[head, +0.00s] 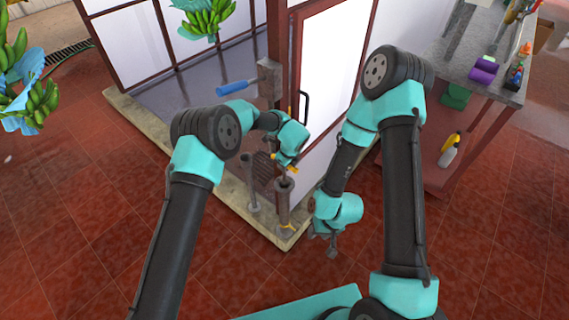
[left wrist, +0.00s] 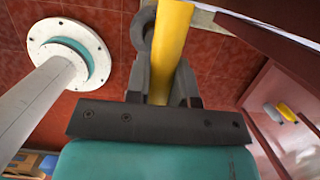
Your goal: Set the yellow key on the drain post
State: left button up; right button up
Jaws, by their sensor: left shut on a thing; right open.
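The yellow key (head: 287,168) shows as a small yellow piece at my left gripper (head: 280,160) in the head view. In the left wrist view the key is a thick yellow bar (left wrist: 172,45) between the jaws, which are shut on it. Its lower end is hidden there. A grey upright post with an open round top, seemingly the drain post (head: 284,208), stands just below the key in the head view. I cannot tell whether key and post touch. A second, thinner post (head: 251,185) stands to its left. My right gripper (head: 331,246) is open and empty, right of the posts.
A glass-panelled door frame (head: 297,60) with a black handle stands behind the posts. A blue-handled valve (head: 237,87) is left of it. Banana bunches (head: 205,20) hang at the back and left. A bench (head: 478,65) with bottles is at right. The red floor is clear in front.

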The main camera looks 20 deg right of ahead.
aim_at(285, 178)
pick_arm(q)
jog(key=shift+s+d+x, duration=0.1)
jog(key=shift+s+x, duration=0.05)
jog(key=shift+x, duration=0.7)
jog(key=shift+s+d+x, duration=0.15)
jog(key=shift+s+x, duration=0.05)
jog(key=shift+x, duration=0.65)
jog(key=shift+s+d+x, duration=0.1)
jog(key=shift+s+x, duration=0.05)
jog(key=shift+x, duration=0.75)
dwell(1.8)
jog(key=shift+f, duration=0.1)
jog(key=o, duration=1.3)
jog(key=shift+o, duration=0.2)
jog(key=shift+w+a+r+v, duration=0.1)
jog(key=shift+w+a+v, duration=0.15)
jog(key=shift+v, duration=1.1)
jog(key=shift+w+a+r+v, duration=0.15)
jog(key=shift+w+v, duration=0.1)
jog(key=shift+v, duration=1.15)
jog(key=shift+w+a+v, duration=0.15)
jog(key=shift+w+v, duration=0.15)
jog(key=shift+v, duration=1.05)
